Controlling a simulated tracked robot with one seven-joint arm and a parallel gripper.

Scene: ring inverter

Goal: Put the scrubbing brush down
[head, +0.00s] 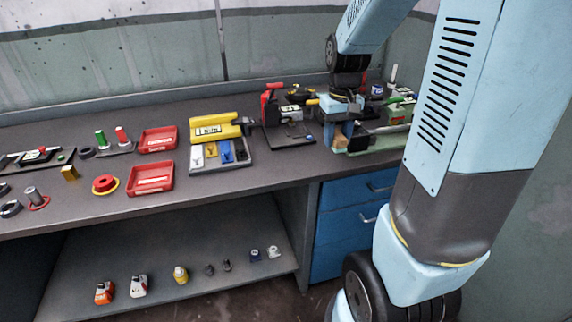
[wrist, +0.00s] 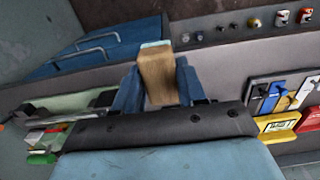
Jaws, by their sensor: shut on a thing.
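The scrubbing brush (wrist: 158,75) shows as a tan wooden block with a pale bluish top edge in the wrist view. My gripper (wrist: 157,88) is shut on it, one blue finger on each side. In the head view my gripper (head: 338,130) hangs over the right part of the workbench, near its front edge, with a small tan part of the brush (head: 347,129) showing. The brush's lower end and any contact with the bench cannot be made out.
A pale green tray-like fixture (head: 375,137) lies close on the right. A black stand with a red tool (head: 270,102) is left of my gripper, then a yellow-topped rack (head: 215,130) and red trays (head: 150,178). Blue drawers (head: 345,223) are below. Some bare bench front lies between.

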